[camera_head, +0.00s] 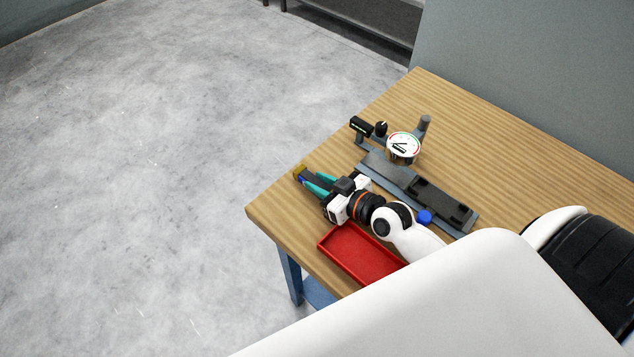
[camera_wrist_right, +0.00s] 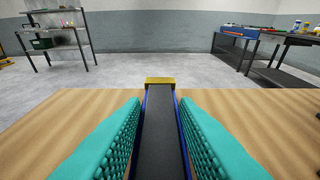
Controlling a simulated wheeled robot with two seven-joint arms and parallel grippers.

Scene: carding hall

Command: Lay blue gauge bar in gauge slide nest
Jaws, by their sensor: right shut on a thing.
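My right gripper (camera_head: 317,184) is at the table's left part, its teal fingers pointing left. It is shut on the blue gauge bar (camera_head: 301,179), which has blue sides and a yellow end. In the right wrist view the bar (camera_wrist_right: 160,125) lies lengthwise between the teal fingers, with a dark top and the yellow end foremost. The gauge slide (camera_head: 388,171) lies behind the gripper, a grey rail with dark blocks and a white dial. The nest cannot be made out clearly. My left gripper is not in view.
A red tray (camera_head: 352,247) sits at the table's front, partly hidden by my arm. A small blue knob-like thing (camera_head: 425,216) is at the slide's near side. The wooden table (camera_head: 480,135) is clear behind the slide. Its left edge is close to my gripper.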

